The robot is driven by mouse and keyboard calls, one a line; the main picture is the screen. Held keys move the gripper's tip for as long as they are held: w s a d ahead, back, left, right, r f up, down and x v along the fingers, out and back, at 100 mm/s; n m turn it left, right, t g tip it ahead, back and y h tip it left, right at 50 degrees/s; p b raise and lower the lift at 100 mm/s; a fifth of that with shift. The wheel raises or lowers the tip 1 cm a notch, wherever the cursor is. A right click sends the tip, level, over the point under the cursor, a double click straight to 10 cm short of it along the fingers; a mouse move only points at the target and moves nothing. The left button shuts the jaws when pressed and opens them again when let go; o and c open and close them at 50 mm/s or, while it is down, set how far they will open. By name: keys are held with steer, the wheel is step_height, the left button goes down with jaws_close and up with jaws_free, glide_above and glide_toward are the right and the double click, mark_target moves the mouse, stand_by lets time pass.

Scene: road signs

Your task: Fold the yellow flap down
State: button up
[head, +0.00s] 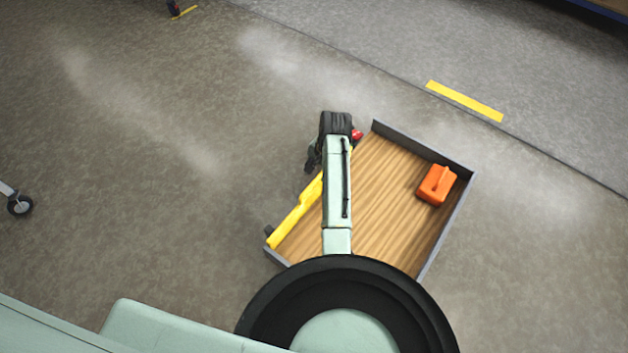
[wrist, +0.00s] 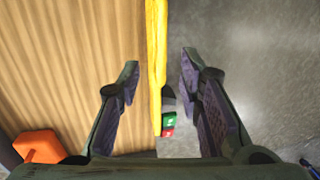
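The yellow flap (head: 296,212) runs along the left edge of a wood-floored bed (head: 385,195). My arm hides part of it in the head view. In the wrist view the flap (wrist: 156,50) shows as a narrow yellow strip, seen nearly edge-on, so it looks upright. My gripper (head: 313,157) is over the far part of that edge. In the wrist view my gripper (wrist: 159,68) is open, one finger on each side of the flap, with gaps to both. A small red and green part (wrist: 168,124) sits by the flap's end.
Grey walls (head: 425,149) edge the bed's other sides. An orange box (head: 437,184) stands in the bed's right corner. Open concrete floor lies left of the flap. A yellow floor stripe (head: 464,101) is beyond the bed. A caster wheel (head: 20,205) shows at far left.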

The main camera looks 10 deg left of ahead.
mark_target(313, 183)
steer(key=f, duration=0.2)
steer(key=a+f, duration=0.1)
steer(key=f, duration=0.4)
steer(key=shift+w+a+f, duration=0.25)
steer(key=shift+w+f, duration=0.1)
steer(key=shift+f, duration=0.05)
steer(key=shift+c, duration=0.2)
jaws_close()
